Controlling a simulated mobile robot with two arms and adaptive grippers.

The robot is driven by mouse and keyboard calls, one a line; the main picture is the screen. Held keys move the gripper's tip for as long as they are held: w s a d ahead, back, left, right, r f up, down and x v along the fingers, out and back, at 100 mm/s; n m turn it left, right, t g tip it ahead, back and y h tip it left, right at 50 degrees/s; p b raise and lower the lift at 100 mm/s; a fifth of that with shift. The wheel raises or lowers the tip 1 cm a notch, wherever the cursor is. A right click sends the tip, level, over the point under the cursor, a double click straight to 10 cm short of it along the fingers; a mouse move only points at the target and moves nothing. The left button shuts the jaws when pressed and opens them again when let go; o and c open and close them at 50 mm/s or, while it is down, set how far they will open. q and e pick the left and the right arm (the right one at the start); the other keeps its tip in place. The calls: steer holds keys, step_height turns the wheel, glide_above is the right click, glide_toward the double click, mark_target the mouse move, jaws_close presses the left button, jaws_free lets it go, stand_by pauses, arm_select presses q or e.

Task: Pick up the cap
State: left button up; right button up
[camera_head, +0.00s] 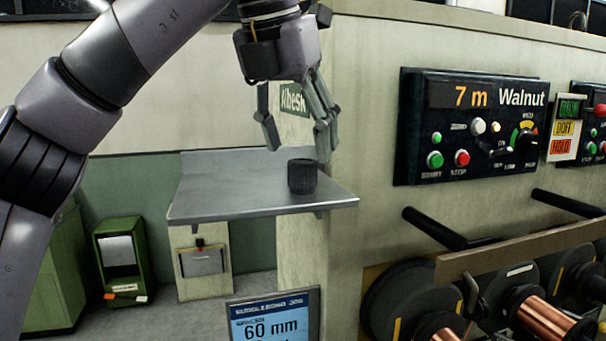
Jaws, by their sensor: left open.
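The cap (302,177) is a small dark ribbed cylinder. It stands upright on a grey metal shelf (225,203), near the shelf's right side. My left gripper (296,147) comes down from the top of the view on the arm at left. Its fingers are spread open, with nothing between them. The fingertips are just above the cap, and one fingertip looks close to its upper right edge. I cannot tell whether they touch. My right gripper is not in view.
A control panel (470,172) reading "7 m Walnut" is on the wall at right. Below it are black bars, a wooden rail (520,250) and copper spools (545,312). A screen (275,318) reading "60 mm" stands below the shelf. The shelf's left part is clear.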

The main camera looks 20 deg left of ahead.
mark_target(302, 161)
arm_select(q)
steer(key=p+x, duration=0.1)
steer(key=x, duration=0.3)
steer(key=shift+w+a+f, duration=0.1)
steer(key=shift+a+f, duration=0.05)
steer(key=shift+w+f, duration=0.15)
steer(key=shift+f, duration=0.05)
steer(key=c, duration=0.7)
jaws_close()
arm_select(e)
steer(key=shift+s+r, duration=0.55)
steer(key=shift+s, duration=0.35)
